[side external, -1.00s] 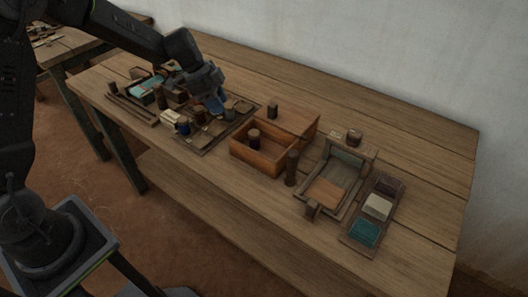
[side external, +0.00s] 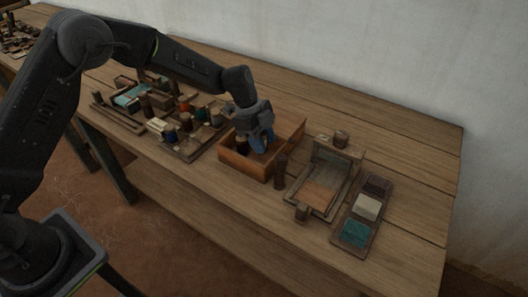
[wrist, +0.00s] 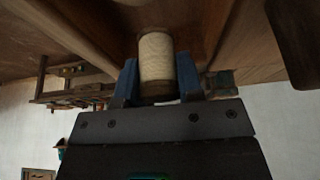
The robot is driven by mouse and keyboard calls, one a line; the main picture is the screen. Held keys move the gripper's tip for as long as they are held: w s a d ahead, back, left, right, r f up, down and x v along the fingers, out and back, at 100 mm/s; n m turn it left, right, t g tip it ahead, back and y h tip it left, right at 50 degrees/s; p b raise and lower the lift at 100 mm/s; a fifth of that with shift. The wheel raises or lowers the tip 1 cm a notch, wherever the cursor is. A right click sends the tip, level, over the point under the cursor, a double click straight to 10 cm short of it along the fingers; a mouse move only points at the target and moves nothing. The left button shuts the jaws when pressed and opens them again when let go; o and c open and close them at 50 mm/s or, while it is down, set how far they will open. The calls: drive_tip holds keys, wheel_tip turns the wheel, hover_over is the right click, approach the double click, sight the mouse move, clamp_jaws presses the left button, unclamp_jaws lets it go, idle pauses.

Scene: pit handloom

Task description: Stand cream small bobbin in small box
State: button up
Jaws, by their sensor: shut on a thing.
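My gripper (side external: 259,143) is over the small wooden box (side external: 243,165), with its blue fingers reaching down into the opening. In the wrist view its fingers (wrist: 158,84) are shut on the cream small bobbin (wrist: 156,55), one on each side. The cream bobbin has a pale wound body and a darker end. Brown wooden surfaces, apparently box walls, run on both sides of it. The side view hides the cream bobbin behind the fingers, so I cannot tell whether it touches the box floor. A dark bobbin (side external: 242,145) stands in the box, left of my fingers.
A dark upright post (side external: 280,172) stands close to the box's right. Left is a tray (side external: 189,154) crowded with several bobbins. The table's back right is clear.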

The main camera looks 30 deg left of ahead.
drive_tip(key=shift+d+f, duration=0.3)
drive_tip(key=shift+f, duration=1.85)
drive_tip(key=shift+f, duration=0.1)
drive_tip(key=o, duration=0.9)
drive_tip(key=shift+a, duration=0.1)
